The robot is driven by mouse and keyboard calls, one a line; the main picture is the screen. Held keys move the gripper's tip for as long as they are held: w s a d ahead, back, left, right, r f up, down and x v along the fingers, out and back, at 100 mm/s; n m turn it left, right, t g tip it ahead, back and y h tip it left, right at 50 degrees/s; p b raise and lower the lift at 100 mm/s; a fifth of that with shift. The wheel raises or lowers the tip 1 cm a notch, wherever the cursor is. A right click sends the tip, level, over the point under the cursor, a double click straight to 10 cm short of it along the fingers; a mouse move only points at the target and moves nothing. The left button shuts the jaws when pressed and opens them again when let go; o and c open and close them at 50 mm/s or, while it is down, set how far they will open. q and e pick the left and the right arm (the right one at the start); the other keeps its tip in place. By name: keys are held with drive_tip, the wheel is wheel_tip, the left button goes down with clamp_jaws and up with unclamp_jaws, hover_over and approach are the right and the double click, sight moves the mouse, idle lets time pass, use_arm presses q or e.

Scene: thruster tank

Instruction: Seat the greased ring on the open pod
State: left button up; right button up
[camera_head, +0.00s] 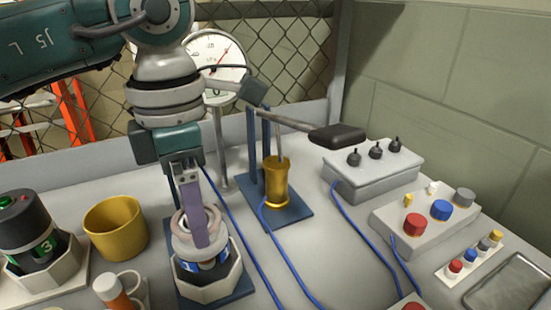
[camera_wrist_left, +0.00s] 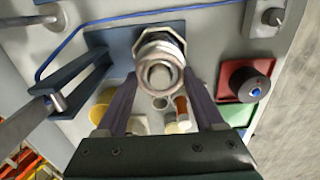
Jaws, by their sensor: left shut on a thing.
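My left gripper (camera_head: 200,240) points down over the open pod (camera_head: 196,268), which stands in a pale octagonal holder (camera_head: 208,288) on a blue base. It is shut on the greased ring (camera_head: 182,222), a pale pinkish band at the pod's top. In the left wrist view the fingers (camera_wrist_left: 160,80) straddle the pale ring (camera_wrist_left: 160,48) from both sides, with the pod below it. Whether the ring rests fully on the pod or sits slightly above cannot be told. The near finger hides part of both. My right gripper is not in view.
A yellow cup (camera_head: 115,228) and a dark pod marked 3 (camera_head: 30,225) stand to the left. A lever press with a black handle (camera_head: 338,136) and brass cylinder (camera_head: 276,182) stands behind right. Blue hoses cross the bench. Control boxes (camera_head: 372,168) fill the right.

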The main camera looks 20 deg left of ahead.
use_arm(q)
drive_tip(key=o, duration=1.3)
drive_tip(key=shift+r, duration=0.1)
wheel_tip(320, 180, up, 10)
